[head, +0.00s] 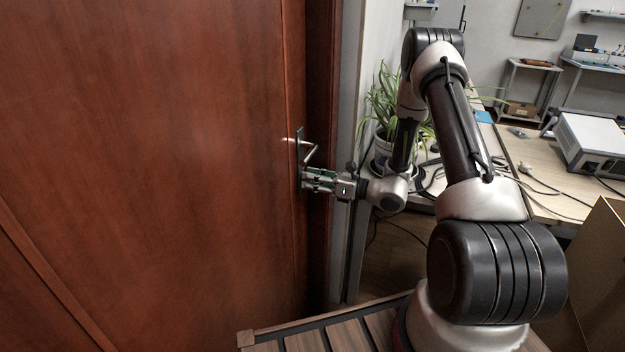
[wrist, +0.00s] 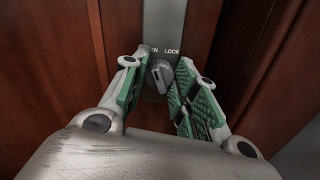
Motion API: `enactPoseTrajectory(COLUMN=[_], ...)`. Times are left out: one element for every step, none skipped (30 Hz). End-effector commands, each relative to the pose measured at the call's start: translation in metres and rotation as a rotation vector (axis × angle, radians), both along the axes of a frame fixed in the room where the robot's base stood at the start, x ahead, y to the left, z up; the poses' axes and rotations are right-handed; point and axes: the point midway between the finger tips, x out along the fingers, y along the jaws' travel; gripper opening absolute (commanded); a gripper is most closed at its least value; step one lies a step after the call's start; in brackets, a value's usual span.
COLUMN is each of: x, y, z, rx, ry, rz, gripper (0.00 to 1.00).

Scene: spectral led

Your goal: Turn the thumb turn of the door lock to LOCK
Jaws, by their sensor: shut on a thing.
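The thumb turn (wrist: 160,77) is a small grey metal knob on a metal plate (wrist: 164,22) in the wrist view. The word LOCK is printed above it on the right, and another label ending in N is on the left, partly hidden. My gripper (wrist: 158,72) has green-padded fingers on both sides of the thumb turn and is shut on it. In the head view my gripper (head: 318,179) is at the door's right edge, just below the lever handle (head: 311,152); the thumb turn is hidden there.
The reddish-brown wooden door (head: 150,150) looks closed and fills the left. A potted plant (head: 383,105) stands right of the door frame, near my arm. A wooden table (head: 545,180) with cables and a white instrument (head: 592,140) lies at the right.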

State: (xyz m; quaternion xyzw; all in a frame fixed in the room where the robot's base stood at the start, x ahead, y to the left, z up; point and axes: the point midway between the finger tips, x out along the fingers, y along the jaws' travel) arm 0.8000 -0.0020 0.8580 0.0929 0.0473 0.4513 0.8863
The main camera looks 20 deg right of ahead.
Motion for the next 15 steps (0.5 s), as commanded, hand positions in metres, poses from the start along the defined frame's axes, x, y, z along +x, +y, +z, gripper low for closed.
enactPoseTrajectory(x=[0.0002,0.0003,0.0003,0.0003,0.0004,0.0005,0.0006,0.0007,0.0007,0.0007,0.0008,0.0009,0.0010,0.0010,0.0011], y=[-0.0003,-0.0003,-0.0004,-0.0004,-0.0004,-0.0005,-0.0005,-0.0006,-0.0007,-0.0008,-0.0008,-0.0009,-0.0009,-0.0010,-0.0011], z=[-0.0001,-0.0001,-0.0001,-0.0001,-0.0001,-0.0001,-0.0002,-0.0002,-0.0003,-0.0003,-0.0003,-0.0004,-0.0005,-0.0005,-0.0005], rx=[0.012,0.022,0.037,0.048,0.062,0.081,0.095,0.110,0.131,0.147,0.163,0.185,0.201,0.217,0.239], ry=[0.017,0.031,0.051,0.066,0.085,0.111,0.130,0.151,0.180,0.202,0.224,0.255,0.277,0.299,0.328], rz=[0.000,0.000,0.000,0.000,0.000,0.000,0.000,0.000,-0.001,-0.001,-0.001,-0.001,-0.001,-0.001,-0.001], gripper=[0.05,0.05,0.05,0.05,0.05,0.05,0.05,0.05,0.05,0.05,0.05,0.05,0.05,0.05,0.05])
